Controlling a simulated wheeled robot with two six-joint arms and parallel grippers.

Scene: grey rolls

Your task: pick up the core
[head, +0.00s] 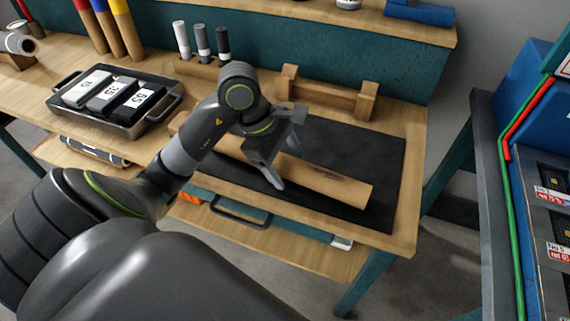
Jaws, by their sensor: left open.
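The core, a long light-brown tube (330,182), lies on a black mat (380,150) on the wooden workbench. It runs from the middle left toward the lower right, and a dark mark shows near its right end. My left gripper (281,168) is over the middle of the core, open, with its fingers pointing down. One finger shows on the near side of the core. The gripper and forearm hide part of the core, and I cannot tell whether the fingers touch it. My right gripper is not in view.
A wooden cradle (325,97) stands behind the mat. A dark tray (155,113) with labelled blocks sits on the left. A blue cabinet (535,95) stands right of the bench, past a gap.

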